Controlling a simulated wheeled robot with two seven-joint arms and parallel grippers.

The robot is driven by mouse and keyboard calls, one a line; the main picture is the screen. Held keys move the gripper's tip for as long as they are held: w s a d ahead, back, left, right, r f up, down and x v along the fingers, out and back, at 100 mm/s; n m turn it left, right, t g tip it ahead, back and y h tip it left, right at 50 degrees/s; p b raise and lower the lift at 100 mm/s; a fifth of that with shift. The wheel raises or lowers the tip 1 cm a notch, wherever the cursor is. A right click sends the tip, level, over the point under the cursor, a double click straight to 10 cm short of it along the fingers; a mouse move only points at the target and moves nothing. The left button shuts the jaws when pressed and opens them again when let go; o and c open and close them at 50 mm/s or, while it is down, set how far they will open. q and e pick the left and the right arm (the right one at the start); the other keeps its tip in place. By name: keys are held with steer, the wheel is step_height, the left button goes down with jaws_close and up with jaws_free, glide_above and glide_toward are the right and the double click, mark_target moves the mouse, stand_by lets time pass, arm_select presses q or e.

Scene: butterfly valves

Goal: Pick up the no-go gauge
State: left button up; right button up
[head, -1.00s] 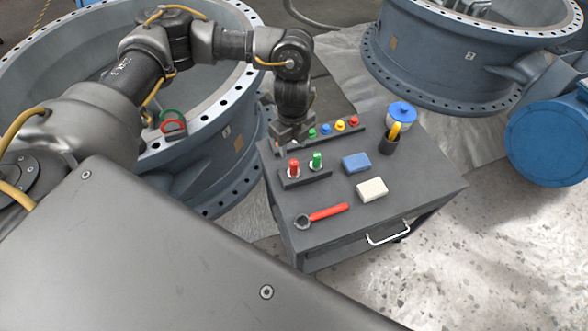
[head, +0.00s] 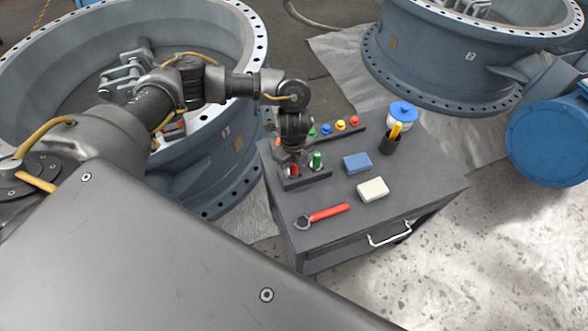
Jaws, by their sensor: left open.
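The no-go gauge, which I take to be the red-handled plug (head: 295,171), stands upright in a dark holder block (head: 318,178) on the cart. A green-handled plug (head: 317,159) stands beside it in the same block. My left gripper (head: 294,164) is open and points down over the red plug, with its fingers around or just beside the handle. The fingers hide the plug's upper part, and I cannot tell whether they touch it. My right gripper is not in view.
The cart top (head: 415,175) also bears a rail of coloured knobs (head: 340,125), a blue block (head: 357,163), a pale block (head: 373,189), a red-handled wrench (head: 325,214), and a dark cup (head: 390,143) beside a blue-lidded container (head: 403,112). A large valve ring (head: 215,165) stands close at the left.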

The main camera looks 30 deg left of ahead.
arm_select(q)
jaws_close()
stand_by(0.3)
steer(key=shift+r, duration=0.1)
